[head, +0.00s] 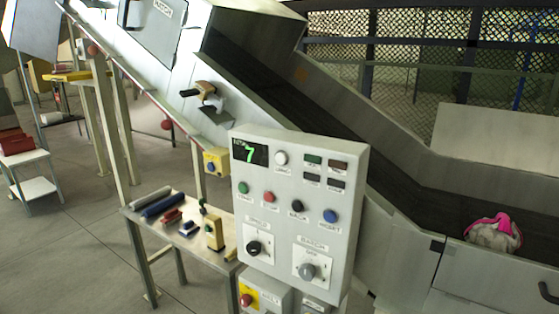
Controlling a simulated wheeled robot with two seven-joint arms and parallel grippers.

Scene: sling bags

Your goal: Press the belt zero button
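A grey control panel (345,180) stands upright at the centre of the head view. Its dark display (249,151) shows a green 7. A white button (281,158) sits right of the display. Below is a row with a green button (243,188), a red button (268,197), a black button (297,206) and a blue button (330,215). The labels are too small to tell surely which is belt zero. A black knob (254,248) and a grey knob (307,271) sit lower. Neither of my grippers shows in the head view.
A dark inclined conveyor belt (340,130) runs behind the panel, with a pink and pale bag (493,234) at its lower end. A small table (160,238) with several tools stands left of the panel. A red button on a yellow box (247,298) is below. Open floor lies at left.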

